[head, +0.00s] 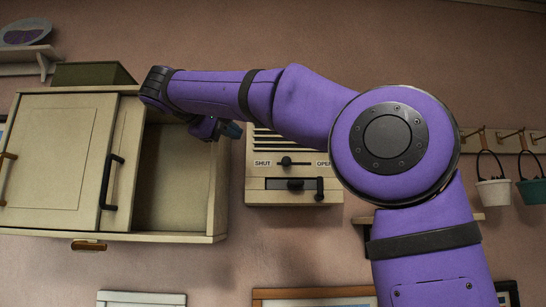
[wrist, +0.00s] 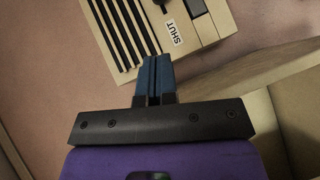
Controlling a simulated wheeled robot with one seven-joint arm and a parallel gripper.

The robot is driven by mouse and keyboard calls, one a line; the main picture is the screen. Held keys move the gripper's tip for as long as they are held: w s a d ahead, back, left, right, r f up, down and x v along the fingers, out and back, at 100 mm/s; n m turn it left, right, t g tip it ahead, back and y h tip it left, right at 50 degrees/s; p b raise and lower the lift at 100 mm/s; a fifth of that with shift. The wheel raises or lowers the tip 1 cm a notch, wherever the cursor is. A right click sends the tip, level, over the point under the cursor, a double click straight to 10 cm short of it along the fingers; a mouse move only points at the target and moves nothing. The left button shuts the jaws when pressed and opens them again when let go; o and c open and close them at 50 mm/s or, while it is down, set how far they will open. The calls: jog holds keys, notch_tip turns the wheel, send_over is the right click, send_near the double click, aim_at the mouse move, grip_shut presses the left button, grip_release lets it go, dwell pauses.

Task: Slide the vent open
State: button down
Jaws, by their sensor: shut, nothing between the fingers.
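The vent (head: 258,192) is a cream wall box with dark slats; my arm covers part of its top and right side. Its slider knob (head: 286,161) sits on a short track between the labels SHUT and OPEN, closer to SHUT. In the wrist view the vent (wrist: 207,32) shows at the top, tilted, with its slats and SHUT label. A dark knob (wrist: 160,4) is cut by the top edge there. My gripper (head: 234,130) is at the vent's upper left, its blue fingers together and empty. In the wrist view the gripper (wrist: 154,62) points at the slats, left of the SHUT label; contact cannot be told.
A cream cabinet (head: 60,153) with a partly open front stands close on the left. Small buckets (head: 494,192) hang at right. Picture frames (head: 310,293) are below.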

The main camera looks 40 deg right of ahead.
jog(key=x, duration=1.4)
jog(key=shift+w+d, duration=0.1)
jog(key=shift+d, duration=0.2)
jog(key=shift+d, duration=0.1)
jog(key=s+d, duration=0.1)
jog(key=d, duration=0.1)
jog(key=s+d, duration=0.2)
jog(key=shift+s+d, duration=0.2)
jog(key=shift+d, duration=0.2)
jog(key=shift+a, duration=0.15)
jog(key=v, duration=1)
jog(key=shift+s+a, duration=0.15)
jog(key=shift+a, duration=0.1)
